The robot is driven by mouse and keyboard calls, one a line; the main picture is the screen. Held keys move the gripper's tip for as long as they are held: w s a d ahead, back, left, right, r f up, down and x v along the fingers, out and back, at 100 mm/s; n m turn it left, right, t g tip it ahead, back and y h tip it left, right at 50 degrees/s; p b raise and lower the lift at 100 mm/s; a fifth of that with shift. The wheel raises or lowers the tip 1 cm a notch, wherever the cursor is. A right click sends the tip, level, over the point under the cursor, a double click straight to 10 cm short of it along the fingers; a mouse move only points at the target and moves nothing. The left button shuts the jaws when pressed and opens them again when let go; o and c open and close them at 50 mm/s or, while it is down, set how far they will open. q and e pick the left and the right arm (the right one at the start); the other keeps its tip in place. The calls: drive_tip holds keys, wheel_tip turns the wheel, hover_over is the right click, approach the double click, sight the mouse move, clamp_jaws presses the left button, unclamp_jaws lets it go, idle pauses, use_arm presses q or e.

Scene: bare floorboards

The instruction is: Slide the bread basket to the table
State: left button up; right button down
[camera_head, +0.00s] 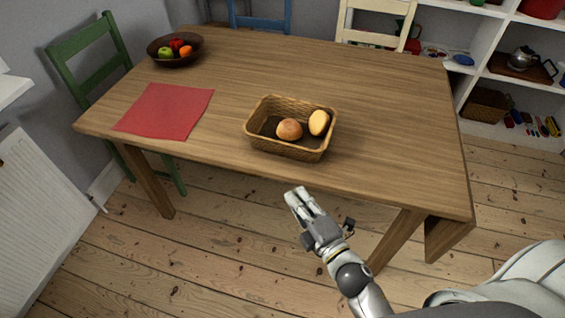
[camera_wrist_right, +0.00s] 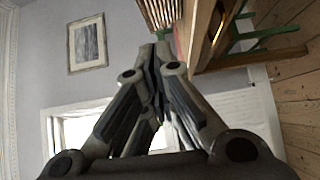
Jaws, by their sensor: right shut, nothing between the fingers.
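The wicker bread basket (camera_head: 262,143) is on the wooden table (camera_head: 400,130), near its front edge at the middle. It holds a round brown roll (camera_head: 289,129) and a paler, longer one (camera_head: 318,122). My right gripper (camera_head: 297,194) is shut and empty, in front of the table's front edge and just below the basket in the head view, apart from it. In the wrist view the shut fingers (camera_wrist_right: 155,52) point toward a ribbed brown surface (camera_wrist_right: 160,12), apparently the basket, beside the table's edge (camera_wrist_right: 203,35). My left gripper is not in view.
A red cloth (camera_head: 165,111) lies on the table's left part, and a dark fruit bowl (camera_head: 160,56) stands at the back left. Green (camera_head: 85,70), blue (camera_head: 258,18) and cream (camera_head: 375,37) chairs surround the table. The tabletop right of the basket is clear.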

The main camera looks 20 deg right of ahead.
drive_tip(key=p, duration=0.2)
approach(273, 144)
drive_tip(key=w+a, duration=0.1)
drive_tip(key=w, duration=0.2)
drive_tip(key=shift+a, duration=0.4)
drive_tip(key=shift+w+d, duration=0.25)
drive_tip(key=shift+w, duration=0.05)
drive_tip(key=shift+w+d+f, duration=0.1)
drive_tip(key=shift+w+d, duration=0.15)
drive_tip(key=shift+w, duration=0.05)
